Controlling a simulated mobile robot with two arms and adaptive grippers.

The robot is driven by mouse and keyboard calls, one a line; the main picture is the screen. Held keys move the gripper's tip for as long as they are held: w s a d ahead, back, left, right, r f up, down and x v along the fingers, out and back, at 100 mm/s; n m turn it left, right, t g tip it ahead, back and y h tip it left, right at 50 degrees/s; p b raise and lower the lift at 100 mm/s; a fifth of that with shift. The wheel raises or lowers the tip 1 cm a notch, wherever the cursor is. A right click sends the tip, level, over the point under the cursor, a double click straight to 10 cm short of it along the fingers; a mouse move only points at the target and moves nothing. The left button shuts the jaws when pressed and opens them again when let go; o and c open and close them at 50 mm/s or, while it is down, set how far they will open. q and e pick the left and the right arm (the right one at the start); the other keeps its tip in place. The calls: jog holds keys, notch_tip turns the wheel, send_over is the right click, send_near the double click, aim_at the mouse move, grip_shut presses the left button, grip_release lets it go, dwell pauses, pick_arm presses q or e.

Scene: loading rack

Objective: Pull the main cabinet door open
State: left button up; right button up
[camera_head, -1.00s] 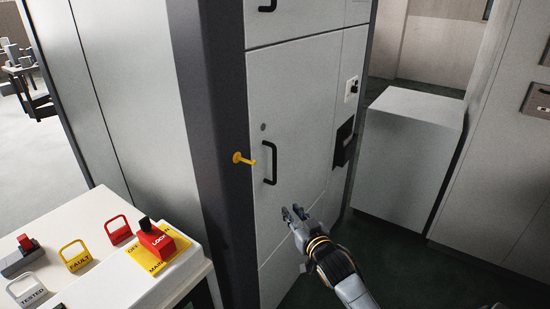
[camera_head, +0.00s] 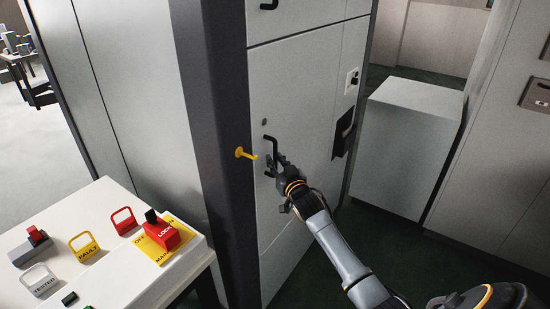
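The main cabinet door (camera_head: 300,100) is a light grey panel in the middle of the head view and looks shut. Its black vertical bar handle (camera_head: 268,147) is near the door's left edge. My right gripper (camera_head: 274,166) is at the lower part of the handle and covers it there. I cannot tell whether its fingers touch or close around the bar. My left gripper is not in view.
A yellow hook (camera_head: 245,154) sticks out from the dark cabinet post just left of the handle. A grey box (camera_head: 408,150) stands right of the cabinet.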

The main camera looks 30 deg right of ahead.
jog(key=shift+w+d, duration=0.15)
jog(key=shift+w, duration=0.35)
grip_shut()
jog(key=shift+s+f, duration=0.1)
